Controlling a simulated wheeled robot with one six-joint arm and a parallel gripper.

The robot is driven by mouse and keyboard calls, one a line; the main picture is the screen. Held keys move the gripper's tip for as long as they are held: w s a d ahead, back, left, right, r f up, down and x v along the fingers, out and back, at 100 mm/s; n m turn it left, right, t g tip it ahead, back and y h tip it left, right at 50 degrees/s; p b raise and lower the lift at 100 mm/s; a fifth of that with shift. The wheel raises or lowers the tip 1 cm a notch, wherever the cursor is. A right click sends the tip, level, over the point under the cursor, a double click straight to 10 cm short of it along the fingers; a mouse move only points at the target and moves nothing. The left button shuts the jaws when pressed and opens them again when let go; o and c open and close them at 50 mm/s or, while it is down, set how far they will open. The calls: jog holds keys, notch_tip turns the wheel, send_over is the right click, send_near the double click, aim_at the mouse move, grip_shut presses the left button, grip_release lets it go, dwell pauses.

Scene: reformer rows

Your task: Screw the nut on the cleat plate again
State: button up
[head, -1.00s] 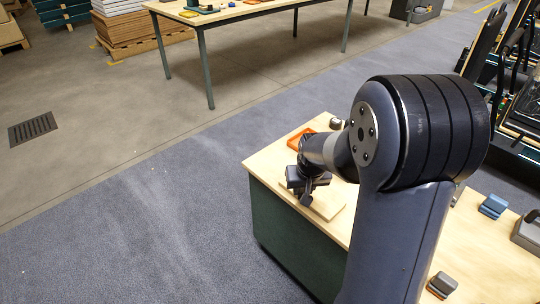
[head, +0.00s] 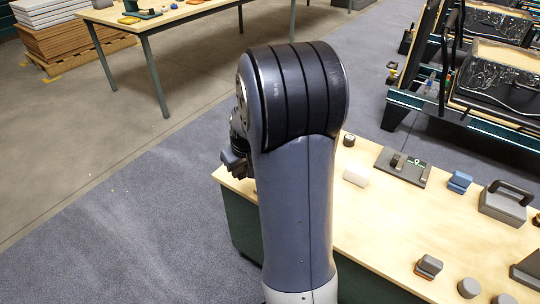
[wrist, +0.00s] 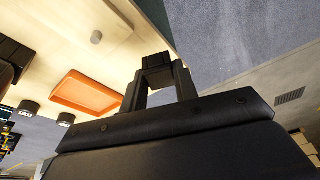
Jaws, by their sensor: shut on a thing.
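My gripper (wrist: 158,85) is in the wrist view, its fingers shut on a small dark block (wrist: 157,62) at the tips. I cannot tell for sure whether this block is the nut. In the head view my gripper (head: 235,165) is partly hidden behind my arm, above the left end of the workbench. A dark flat plate (head: 410,174) with a raised dark block and a green-and-white mark lies towards the bench's back edge. It looks like the cleat plate, well to the right of my gripper.
The wooden workbench (head: 385,225) also holds a white block (head: 356,175), a blue item (head: 459,182), a grey handled case (head: 506,203) and a grey-and-orange block (head: 428,267). The wrist view shows an orange tray (wrist: 88,93) and a small grey cylinder (wrist: 97,37). Its middle is mostly clear.

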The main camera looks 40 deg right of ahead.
jog(key=s+d+r, duration=0.1)
jog(key=s+d, duration=0.2)
jog(key=d, duration=0.5)
jog(key=shift+d+r, duration=0.2)
jog(key=shift+r, duration=0.2)
jog(key=shift+f, duration=0.1)
jog(key=shift+f+b, duration=3.25)
jog(key=shift+f, duration=0.9)
jog(key=o, duration=1)
